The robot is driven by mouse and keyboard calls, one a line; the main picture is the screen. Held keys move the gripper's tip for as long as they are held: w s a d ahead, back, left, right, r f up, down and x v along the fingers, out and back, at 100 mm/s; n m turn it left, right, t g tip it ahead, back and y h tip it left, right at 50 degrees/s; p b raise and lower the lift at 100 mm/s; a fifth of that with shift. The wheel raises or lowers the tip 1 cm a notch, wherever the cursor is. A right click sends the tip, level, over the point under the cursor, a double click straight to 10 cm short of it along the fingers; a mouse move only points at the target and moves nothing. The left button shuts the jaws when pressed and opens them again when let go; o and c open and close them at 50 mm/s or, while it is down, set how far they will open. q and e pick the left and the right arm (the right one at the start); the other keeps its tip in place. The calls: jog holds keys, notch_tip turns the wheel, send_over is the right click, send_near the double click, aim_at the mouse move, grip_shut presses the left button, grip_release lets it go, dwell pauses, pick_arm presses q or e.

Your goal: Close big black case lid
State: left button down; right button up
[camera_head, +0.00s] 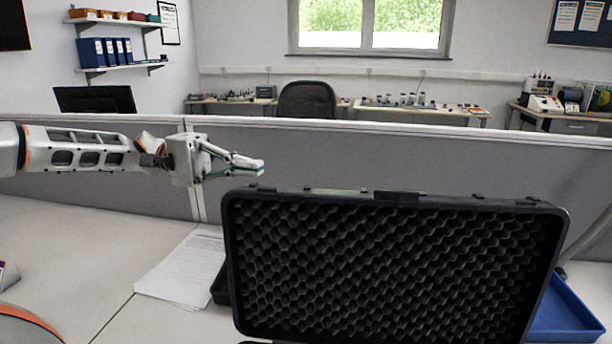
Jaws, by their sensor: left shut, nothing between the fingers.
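The big black case lid (395,265) stands open and nearly upright in the middle and right of the head view. Its foam-lined inner face is towards me, and a latch sits at the middle of its top edge. The bottom of the case is almost wholly below the picture. My left gripper (262,167) is shut and empty. It is in the air just above and behind the lid's upper left corner, by the look of it not touching it. My right gripper is not in view.
A stack of paper sheets (184,268) lies on the desk left of the case. A blue tray (566,312) shows right of the lid. A grey partition (350,160) runs along the desk's back. The desk at left (75,245) is mostly clear.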

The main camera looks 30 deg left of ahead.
pick_arm(q)
jog(key=s+d, duration=0.2)
jog(key=d, duration=0.9)
jog(key=shift+r+p, duration=0.3)
jog(key=shift+p, duration=0.05)
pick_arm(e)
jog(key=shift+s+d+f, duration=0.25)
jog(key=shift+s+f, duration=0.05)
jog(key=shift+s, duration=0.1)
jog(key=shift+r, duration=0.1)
